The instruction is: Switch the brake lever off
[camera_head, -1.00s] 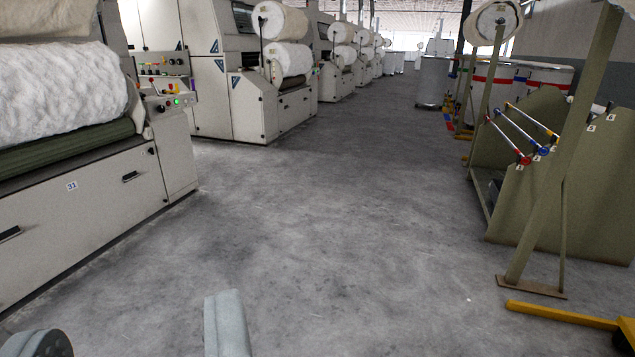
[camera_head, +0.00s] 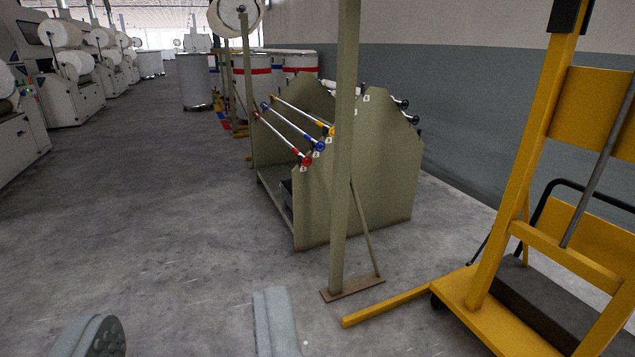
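I cannot make out a brake lever for certain in this view. A green metal stand (camera_head: 366,190) in the middle carries slanted bars with coloured ends: a red-ended bar (camera_head: 282,137), a blue-ended bar (camera_head: 291,125) and a yellow-ended bar (camera_head: 300,112). A yellow lifting truck (camera_head: 515,180) stands at the right, partly cut off by the picture's edge. My gripper (camera_head: 182,332) shows at the bottom left as two grey fingers set well apart, with only floor between them. It is empty and touches nothing.
A green post (camera_head: 343,170) on a foot plate stands before the stand. The truck's yellow leg (camera_head: 390,303) reaches across the floor. Carding machines (camera_head: 70,95) line the left, and drums (camera_head: 266,78) stand behind the stand. The floor (camera_head: 130,215) at left is clear.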

